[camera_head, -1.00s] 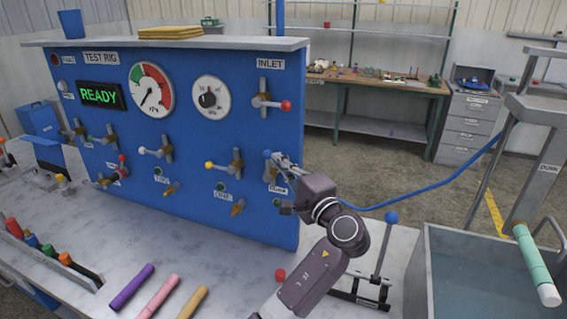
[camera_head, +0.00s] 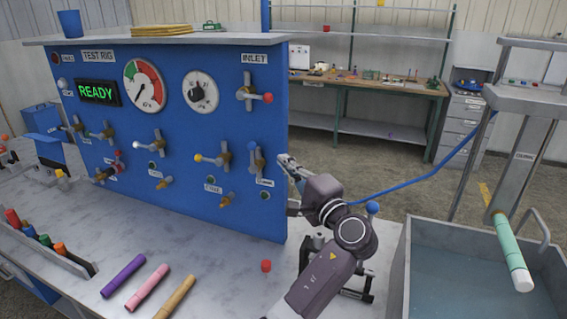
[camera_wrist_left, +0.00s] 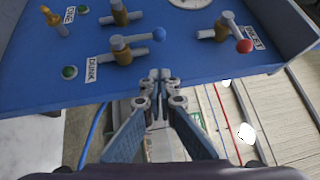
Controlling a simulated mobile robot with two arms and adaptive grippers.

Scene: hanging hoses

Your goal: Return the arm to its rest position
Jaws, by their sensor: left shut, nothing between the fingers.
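My left gripper (camera_head: 286,160) is shut and empty in the head view, just right of the blue test rig panel's (camera_head: 130,195) right edge. Its arm comes up from the bottom of the picture. The valve with the blue-knobbed handle (camera_head: 254,160) is left of the fingertips, apart from them. The red-knobbed inlet valve (camera_wrist_left: 225,32) is to the right. My right gripper is not in view.
A blue hose (camera_head: 420,182) passes behind my arm toward the steel column above the water tank (camera_head: 470,240). Open floor lies behind.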

